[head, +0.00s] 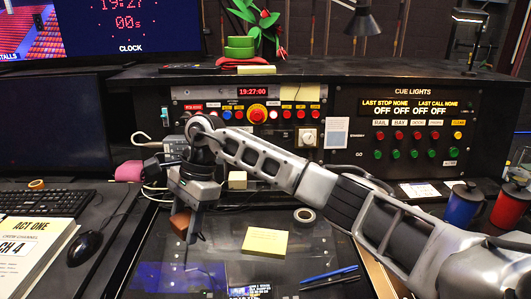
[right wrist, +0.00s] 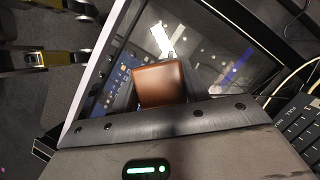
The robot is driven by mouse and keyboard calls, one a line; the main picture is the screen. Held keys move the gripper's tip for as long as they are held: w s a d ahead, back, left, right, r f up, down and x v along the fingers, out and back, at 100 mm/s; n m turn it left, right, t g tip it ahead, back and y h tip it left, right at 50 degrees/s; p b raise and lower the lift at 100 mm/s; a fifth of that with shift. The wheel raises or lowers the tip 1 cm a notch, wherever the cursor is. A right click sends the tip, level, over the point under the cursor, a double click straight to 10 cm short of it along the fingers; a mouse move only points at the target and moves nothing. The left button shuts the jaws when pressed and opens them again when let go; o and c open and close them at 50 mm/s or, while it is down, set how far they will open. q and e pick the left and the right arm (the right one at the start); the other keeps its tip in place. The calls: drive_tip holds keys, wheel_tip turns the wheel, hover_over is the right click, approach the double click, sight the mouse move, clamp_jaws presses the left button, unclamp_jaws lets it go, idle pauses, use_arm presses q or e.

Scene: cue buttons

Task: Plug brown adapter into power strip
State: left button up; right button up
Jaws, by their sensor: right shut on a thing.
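My right gripper (head: 188,234) hangs pointing down over the glossy black desk panel, left of centre in the head view. It is shut on the brown adapter (head: 180,221), a small brown block. In the right wrist view the adapter (right wrist: 160,84) shows as a smooth brown block at the jaws, and its plug side is hard to make out. I cannot clearly pick out the power strip; white cables and a black plug-like block (head: 152,167) lie behind and left of the gripper, partly hidden by my arm. My left gripper is not in view.
A pale cube (head: 237,180) sits behind the gripper to the right. A mouse (head: 85,248), keyboard (head: 42,203) and booklet (head: 38,240) are left. The control panel (head: 400,135) stands behind.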

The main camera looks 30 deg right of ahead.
drive_tip(key=w+d+m+t+h, duration=0.1)
drive_tip(key=w+d+m+h, duration=0.1)
drive_tip(key=d+m, duration=0.6)
drive_tip(key=w+d+m+t+h, duration=0.2)
drive_tip(key=w+d+m, duration=0.3)
drive_tip(key=d+m, duration=0.4)
drive_tip(key=w+d+m+t+h, duration=0.2)
drive_tip(key=w+d+m, duration=0.2)
drive_tip(key=d+m, duration=0.5)
drive_tip(key=shift+r+m+h, duration=0.25)
drive_tip(key=shift+m+h, duration=0.15)
drive_tip(key=shift+m, duration=0.1)
drive_tip(key=shift+a+f+b, duration=0.1)
drive_tip(key=shift+f+b, duration=0.8)
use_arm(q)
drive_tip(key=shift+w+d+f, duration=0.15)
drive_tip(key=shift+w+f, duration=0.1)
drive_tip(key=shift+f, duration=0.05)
use_arm(e)
drive_tip(key=shift+f, duration=0.1)
use_arm(q)
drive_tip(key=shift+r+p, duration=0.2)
drive_tip(key=shift+p, duration=0.1)
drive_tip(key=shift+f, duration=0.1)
use_arm(e)
drive_tip(key=shift+f, duration=0.2)
